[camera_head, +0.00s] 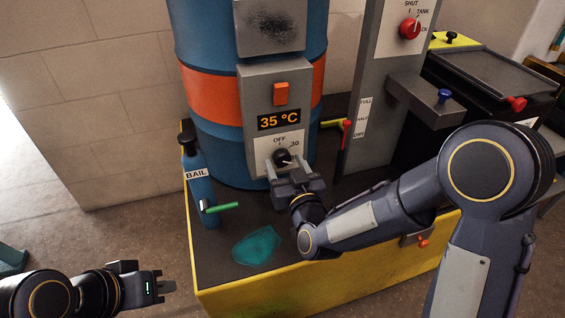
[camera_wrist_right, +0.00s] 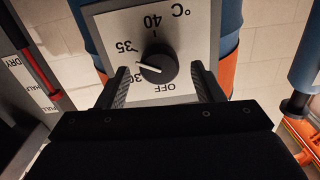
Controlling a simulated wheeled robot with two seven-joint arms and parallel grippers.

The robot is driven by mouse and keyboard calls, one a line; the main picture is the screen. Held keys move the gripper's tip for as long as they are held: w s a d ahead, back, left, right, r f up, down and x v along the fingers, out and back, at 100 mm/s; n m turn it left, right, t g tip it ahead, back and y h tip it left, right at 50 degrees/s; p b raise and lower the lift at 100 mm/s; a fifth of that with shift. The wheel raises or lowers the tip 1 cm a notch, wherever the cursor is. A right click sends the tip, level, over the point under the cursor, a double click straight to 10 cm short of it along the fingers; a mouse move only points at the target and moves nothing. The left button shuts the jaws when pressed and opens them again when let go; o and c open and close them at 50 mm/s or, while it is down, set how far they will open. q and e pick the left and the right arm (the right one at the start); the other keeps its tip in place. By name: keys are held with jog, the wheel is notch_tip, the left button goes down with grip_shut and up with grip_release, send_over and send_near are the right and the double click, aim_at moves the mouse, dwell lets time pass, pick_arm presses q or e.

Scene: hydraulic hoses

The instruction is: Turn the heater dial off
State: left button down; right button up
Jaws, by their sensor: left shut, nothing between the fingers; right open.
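The heater dial (camera_head: 283,157) is a black knob on a light plate on the grey control box (camera_head: 254,90) of the blue drum. In the right wrist view the dial (camera_wrist_right: 158,63) appears upside down, its white pointer between the 35 and 30 marks, away from OFF. The display (camera_head: 279,120) reads 35 °C. My right gripper (camera_head: 290,170) is open in front of the dial. In the right wrist view its fingers (camera_wrist_right: 162,82) stand either side of the dial, apart from it. My left gripper (camera_head: 160,287) is shut and empty at the lower left, far from the dial.
An orange switch (camera_head: 281,93) sits above the display. A blue BAIL bottle (camera_head: 199,185) with a green handle stands left on the yellow-edged platform (camera_head: 300,288), beside a teal patch (camera_head: 256,246). A grey post with a red knob (camera_head: 410,27) stands right.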

jog(key=shift+x, duration=0.9)
jog(key=c, duration=1)
